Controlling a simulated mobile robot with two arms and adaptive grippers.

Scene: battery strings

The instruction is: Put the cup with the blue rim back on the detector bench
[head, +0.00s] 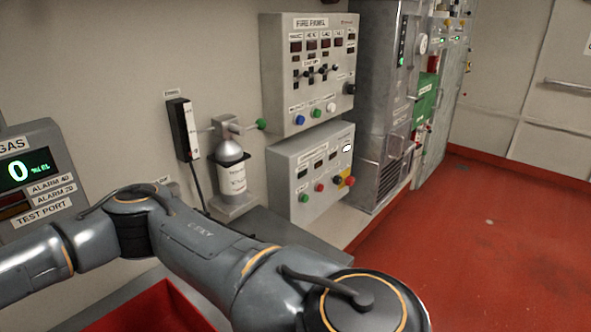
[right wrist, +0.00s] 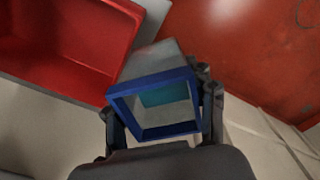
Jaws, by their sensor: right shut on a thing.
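The square grey cup with the blue rim (right wrist: 152,64) is in the right wrist view, its open mouth facing the camera and a teal patch inside. My right gripper (right wrist: 158,98) is shut on it, with one finger on each side just below the rim. The cup and both grippers are out of the head view. A gas detector (head: 35,175) reading 0, with a test port label, stands at the left of the head view. A grey bench surface (head: 300,236) shows partly behind my arm; I cannot tell whether it is the detector bench.
A red tray (head: 158,308) lies below my arm; a red tray also shows in the right wrist view (right wrist: 62,45), up and left of the cup. A fire panel (head: 312,80), a lower control box (head: 312,175) and a bottle (head: 231,175) line the wall. Red floor (head: 480,240) at right is clear.

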